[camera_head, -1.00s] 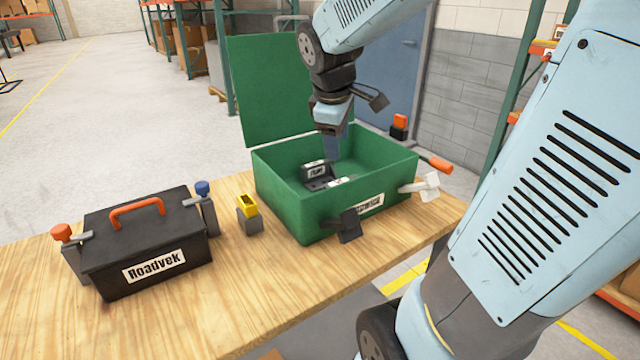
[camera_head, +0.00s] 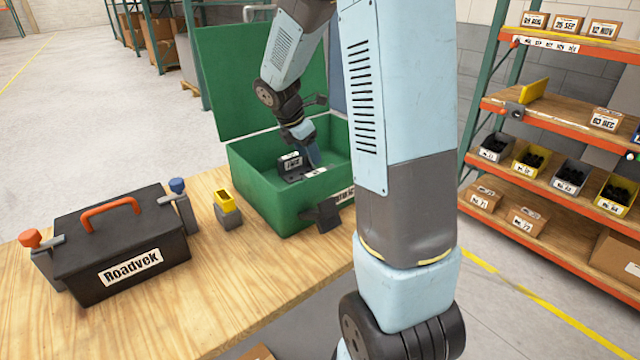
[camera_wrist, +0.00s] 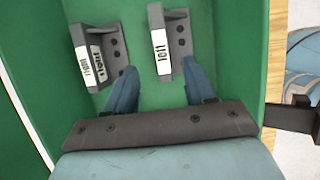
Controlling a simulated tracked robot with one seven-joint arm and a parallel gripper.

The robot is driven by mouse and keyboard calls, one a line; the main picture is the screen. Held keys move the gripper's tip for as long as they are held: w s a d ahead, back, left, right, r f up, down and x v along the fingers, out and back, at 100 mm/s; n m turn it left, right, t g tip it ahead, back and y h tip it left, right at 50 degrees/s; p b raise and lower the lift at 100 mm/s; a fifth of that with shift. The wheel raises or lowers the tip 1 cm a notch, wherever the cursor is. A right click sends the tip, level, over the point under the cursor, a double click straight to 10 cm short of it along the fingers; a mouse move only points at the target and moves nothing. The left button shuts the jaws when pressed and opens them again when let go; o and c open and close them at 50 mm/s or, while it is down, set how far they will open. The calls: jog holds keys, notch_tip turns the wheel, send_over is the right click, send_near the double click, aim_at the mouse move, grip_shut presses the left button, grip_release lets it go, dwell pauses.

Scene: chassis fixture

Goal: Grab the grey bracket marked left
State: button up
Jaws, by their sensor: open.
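Two grey brackets with white labels lie inside the green box (camera_head: 262,192). In the wrist view, one bracket (camera_wrist: 181,42) bears a label that seems to read "left". The other bracket (camera_wrist: 88,62), to its left, has a label that seems to read "right". My gripper (camera_wrist: 158,67) is open and empty inside the box. Its right fingertip is close to the lower end of the bracket that seems marked left; I cannot tell whether they touch. Its left fingertip is beside the other bracket. In the head view my gripper (camera_head: 314,155) reaches down beside the brackets.
The box's green lid (camera_head: 235,75) stands open at the back. A black "Roadvek" case (camera_head: 120,240) with an orange handle and a small yellow-topped block (camera_head: 228,208) stand on the wooden table (camera_head: 215,300). The box walls surround my gripper. Shelves (camera_head: 560,130) with bins stand at right.

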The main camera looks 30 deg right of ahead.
aim_at(319, 171)
jog(key=x, duration=1.1)
jog(key=shift+d+f, duration=0.1)
jog(key=shift+d, duration=0.05)
grip_shut()
dwell(0.6)
